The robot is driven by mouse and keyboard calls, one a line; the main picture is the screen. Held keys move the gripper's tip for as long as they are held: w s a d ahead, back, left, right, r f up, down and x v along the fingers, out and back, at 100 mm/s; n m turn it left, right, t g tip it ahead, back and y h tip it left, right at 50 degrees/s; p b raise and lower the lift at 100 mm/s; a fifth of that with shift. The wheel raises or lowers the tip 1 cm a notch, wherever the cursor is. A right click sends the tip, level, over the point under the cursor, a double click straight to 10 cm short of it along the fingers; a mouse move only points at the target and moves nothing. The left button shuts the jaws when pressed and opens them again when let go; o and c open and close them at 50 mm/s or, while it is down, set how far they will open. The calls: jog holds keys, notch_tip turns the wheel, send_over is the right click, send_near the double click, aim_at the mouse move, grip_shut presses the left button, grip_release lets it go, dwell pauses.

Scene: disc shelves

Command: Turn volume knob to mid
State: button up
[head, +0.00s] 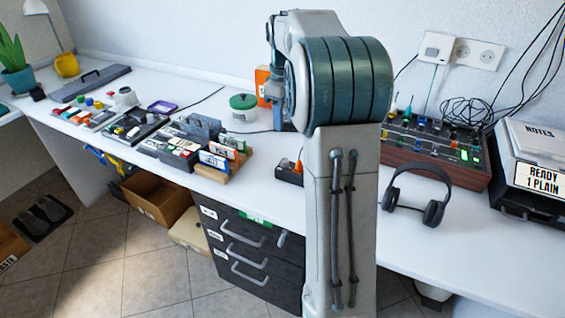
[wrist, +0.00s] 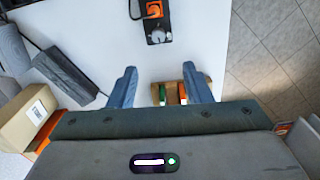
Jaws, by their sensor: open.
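A small black box (head: 289,173) with an orange switch stands on the white desk, partly behind my arm in the head view. A wood-sided mixer (head: 425,165) with several small knobs stands at the right of the desk. No label shows which knob is for volume. My gripper (wrist: 160,84) is open with its blue fingers wide apart, nothing held, and the black box lies beyond the fingertips.
A wooden holder (wrist: 171,92) with coloured cases shows near the right finger. Black headphones (head: 418,195) lie before the mixer, with a dark case (head: 510,200) to their right. The desk edge drops to a tiled floor.

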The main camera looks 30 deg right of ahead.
aim_at(284, 160)
notch_tip(284, 160, down, 14)
jog(key=b, duration=0.3)
jog(key=shift+w+d, duration=0.1)
jog(key=shift+c, duration=0.4)
grip_shut()
